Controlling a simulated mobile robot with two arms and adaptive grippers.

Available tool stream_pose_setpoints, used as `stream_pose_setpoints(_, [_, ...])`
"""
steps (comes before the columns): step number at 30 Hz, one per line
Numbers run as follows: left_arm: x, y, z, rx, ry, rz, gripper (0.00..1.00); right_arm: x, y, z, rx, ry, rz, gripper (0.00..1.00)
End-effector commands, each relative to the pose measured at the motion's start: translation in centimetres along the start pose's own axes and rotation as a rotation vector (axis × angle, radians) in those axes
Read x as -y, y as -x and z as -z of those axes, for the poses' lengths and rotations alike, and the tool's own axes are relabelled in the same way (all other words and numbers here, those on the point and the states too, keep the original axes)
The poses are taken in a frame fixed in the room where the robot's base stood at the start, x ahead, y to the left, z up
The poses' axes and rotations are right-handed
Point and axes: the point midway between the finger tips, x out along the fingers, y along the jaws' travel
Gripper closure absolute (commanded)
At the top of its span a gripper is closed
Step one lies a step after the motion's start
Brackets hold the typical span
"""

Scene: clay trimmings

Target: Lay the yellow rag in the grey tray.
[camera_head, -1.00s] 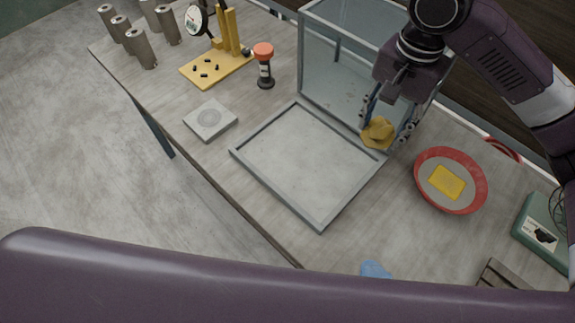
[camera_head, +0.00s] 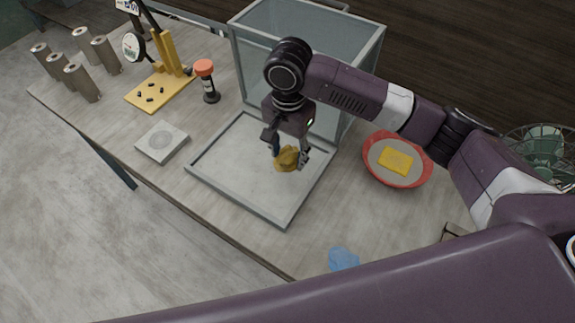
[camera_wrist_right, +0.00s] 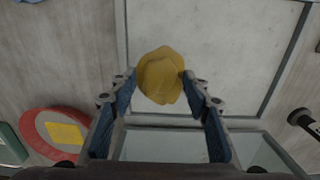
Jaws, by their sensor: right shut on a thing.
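The yellow rag (camera_head: 286,159) is a crumpled bundle between the fingers of my right gripper (camera_head: 288,152), which is shut on it. The gripper holds it over the right part of the grey tray (camera_head: 232,182), a shallow square with a raised rim. In the right wrist view the rag (camera_wrist_right: 161,76) sits between the fingertips, with the tray floor (camera_wrist_right: 215,40) behind it. I cannot tell whether the rag touches the tray floor. My left gripper is not in view.
A glass tank (camera_head: 320,50) stands behind the tray. A red-rimmed bowl (camera_head: 373,171) with a yellow block (camera_head: 396,160) is to the right. A blue cloth (camera_head: 343,258) lies near the front edge.

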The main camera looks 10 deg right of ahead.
Motion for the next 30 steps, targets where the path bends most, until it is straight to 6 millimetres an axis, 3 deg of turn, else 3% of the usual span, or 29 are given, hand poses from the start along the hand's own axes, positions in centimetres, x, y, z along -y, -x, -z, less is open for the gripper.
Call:
stream_pose_setpoints(15, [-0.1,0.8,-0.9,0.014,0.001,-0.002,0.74,-0.1,-6.0,0.0,0.0,0.001,-0.001,0.76])
stream_pose_setpoints(27, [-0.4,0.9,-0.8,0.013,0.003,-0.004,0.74,0.0,-6.5,-0.1,0.001,0.001,0.001,0.76])
stream_pose_setpoints(28, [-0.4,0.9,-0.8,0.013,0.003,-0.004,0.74,0.0,-6.6,-0.1,0.001,0.002,0.001,0.54])
stream_pose_setpoints(30, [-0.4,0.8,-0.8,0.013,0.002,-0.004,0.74,0.0,-6.6,0.0,0.0,0.002,0.001,0.47])
